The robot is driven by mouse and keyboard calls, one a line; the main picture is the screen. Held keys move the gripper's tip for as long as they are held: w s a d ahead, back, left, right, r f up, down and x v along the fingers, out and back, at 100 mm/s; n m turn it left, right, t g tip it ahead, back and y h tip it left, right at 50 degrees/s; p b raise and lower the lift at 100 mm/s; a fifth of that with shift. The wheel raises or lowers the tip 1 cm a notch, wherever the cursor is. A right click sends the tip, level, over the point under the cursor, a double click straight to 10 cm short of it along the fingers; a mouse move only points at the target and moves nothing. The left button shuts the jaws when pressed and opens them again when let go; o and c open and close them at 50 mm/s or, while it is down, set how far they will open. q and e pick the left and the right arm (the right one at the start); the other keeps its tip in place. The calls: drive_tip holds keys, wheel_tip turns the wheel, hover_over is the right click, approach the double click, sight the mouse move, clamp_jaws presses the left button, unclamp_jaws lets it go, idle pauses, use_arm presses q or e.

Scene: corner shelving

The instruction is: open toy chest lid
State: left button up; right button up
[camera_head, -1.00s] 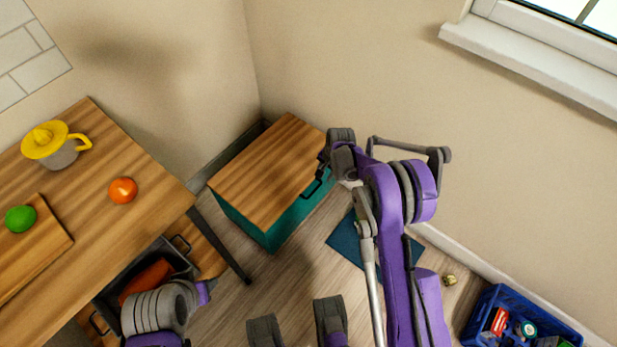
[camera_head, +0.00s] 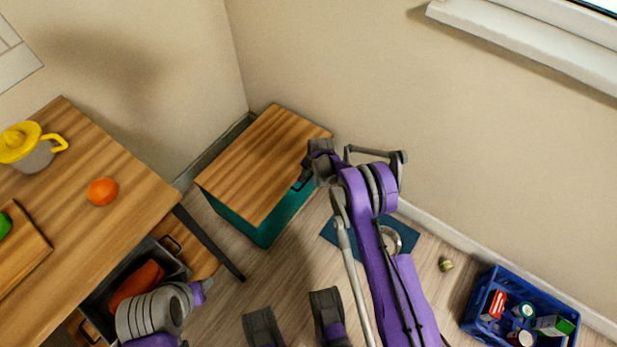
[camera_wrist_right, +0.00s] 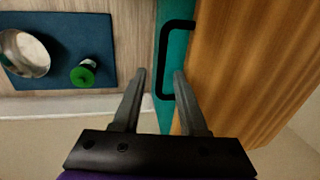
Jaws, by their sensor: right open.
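The toy chest has a teal body (camera_head: 283,222) and a wooden lid (camera_head: 262,160), which lies shut. In the right wrist view the teal side and the lid (camera_wrist_right: 250,60) fill the right half. A black bar handle (camera_wrist_right: 164,60) stands out there beside the lid's edge. My right gripper (camera_wrist_right: 160,73) is open, and the handle bar appears between its two fingers. I cannot tell how deep the fingers reach around it. In the head view the arm hides part of the chest's right end.
A wooden table (camera_head: 105,240) with an orange (camera_head: 102,191) and a yellow-topped jug (camera_head: 30,148) stands left, an open drawer (camera_head: 100,290) below. Right of the chest are a blue mat (camera_head: 335,232) with a metal bowl (camera_head: 390,240), and a blue crate (camera_head: 475,318). Walls stand behind the chest.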

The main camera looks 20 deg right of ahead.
clamp_jaws()
idle(1.4)
